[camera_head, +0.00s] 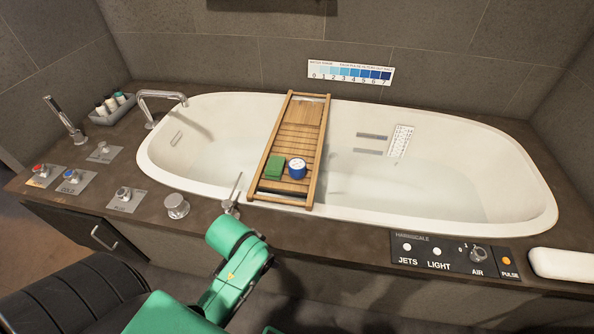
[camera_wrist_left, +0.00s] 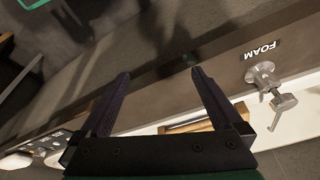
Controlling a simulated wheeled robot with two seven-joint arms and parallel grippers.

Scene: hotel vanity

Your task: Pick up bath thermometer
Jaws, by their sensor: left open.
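No item is labelled as the bath thermometer. A small round blue item with a white face (camera_head: 297,168) sits on the wooden bath caddy (camera_head: 300,116), beside a green block (camera_head: 273,167); it may be the thermometer, but I cannot tell. My left arm is in the head view in front of the tub, but its gripper does not show there. In the left wrist view my left gripper (camera_wrist_left: 160,74) is open and empty, with dark counter or front panel between its fingers. My right gripper is not in view.
The white tub (camera_head: 465,180) lies under the caddy. Taps and knobs (camera_head: 177,206) stand on the left counter, a bottle tray (camera_head: 112,108) behind them. A control panel (camera_head: 450,254) and white headrest (camera_head: 560,263) are front right. A FOAM tap (camera_wrist_left: 268,80) shows in the wrist view.

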